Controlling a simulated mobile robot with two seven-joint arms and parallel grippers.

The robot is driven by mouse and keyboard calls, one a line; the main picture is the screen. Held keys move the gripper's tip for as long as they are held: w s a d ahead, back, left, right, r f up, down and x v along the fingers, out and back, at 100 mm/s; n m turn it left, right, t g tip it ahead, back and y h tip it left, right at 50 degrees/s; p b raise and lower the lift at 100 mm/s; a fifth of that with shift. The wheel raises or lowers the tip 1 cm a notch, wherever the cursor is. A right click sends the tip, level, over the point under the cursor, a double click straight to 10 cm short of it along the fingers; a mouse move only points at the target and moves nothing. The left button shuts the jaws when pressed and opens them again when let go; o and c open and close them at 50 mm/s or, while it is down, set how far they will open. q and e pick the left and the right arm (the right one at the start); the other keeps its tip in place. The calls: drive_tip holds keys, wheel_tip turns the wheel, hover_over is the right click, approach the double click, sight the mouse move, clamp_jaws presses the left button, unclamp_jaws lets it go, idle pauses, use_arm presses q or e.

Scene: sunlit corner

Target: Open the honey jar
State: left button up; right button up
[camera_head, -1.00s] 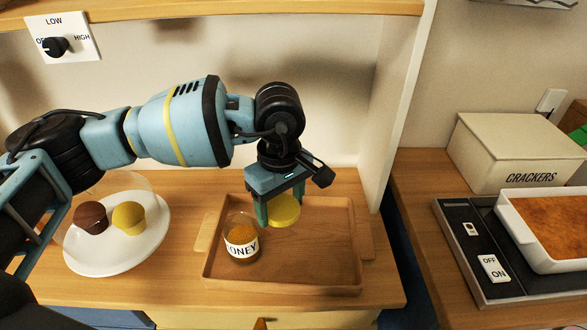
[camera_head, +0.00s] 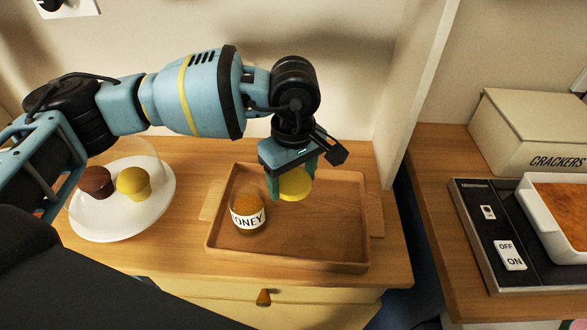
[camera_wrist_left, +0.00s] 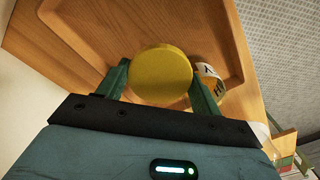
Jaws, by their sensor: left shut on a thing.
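The honey jar (camera_head: 248,214) stands upright and uncovered in the left part of the wooden tray (camera_head: 290,265), with amber honey visible inside and a white label reading HONEY partly in view. My left gripper (camera_head: 291,184) is shut on a round yellow lid (camera_head: 296,185), held to the right of the jar and apart from it, over the tray. In the left wrist view the lid (camera_wrist_left: 161,74) sits between the two green fingers, and the jar (camera_wrist_left: 208,82) shows partly behind the right finger. My right gripper is not in view.
A white plate (camera_head: 125,215) with a brown muffin (camera_head: 96,182) and a yellow muffin (camera_head: 133,183) stands left of the tray. A vertical panel (camera_head: 418,90) rises behind right. On the right counter are a crackers box (camera_head: 530,130) and a dish (camera_head: 555,220). The tray's right part is clear.

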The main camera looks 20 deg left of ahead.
use_arm(q)
drive_tip(key=b, duration=0.2)
hover_over(292, 215)
wheel_tip(292, 215, down, 5)
drive_tip(key=shift+r, duration=0.1)
drive_tip(key=shift+f+b, duration=0.55)
drive_tip(key=shift+f, duration=1.05)
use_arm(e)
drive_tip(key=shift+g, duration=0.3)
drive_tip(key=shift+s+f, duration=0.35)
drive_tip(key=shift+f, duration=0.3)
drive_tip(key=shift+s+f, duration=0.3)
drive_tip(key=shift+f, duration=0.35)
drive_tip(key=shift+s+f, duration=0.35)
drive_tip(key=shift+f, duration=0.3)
use_arm(q)
drive_tip(key=o, duration=1.2)
drive_tip(key=shift+c, duration=0.2)
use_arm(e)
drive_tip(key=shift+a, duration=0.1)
use_arm(q)
wheel_tip(292, 215, up, 7)
drive_tip(key=p, duration=0.3)
drive_tip(key=shift+r, duration=0.1)
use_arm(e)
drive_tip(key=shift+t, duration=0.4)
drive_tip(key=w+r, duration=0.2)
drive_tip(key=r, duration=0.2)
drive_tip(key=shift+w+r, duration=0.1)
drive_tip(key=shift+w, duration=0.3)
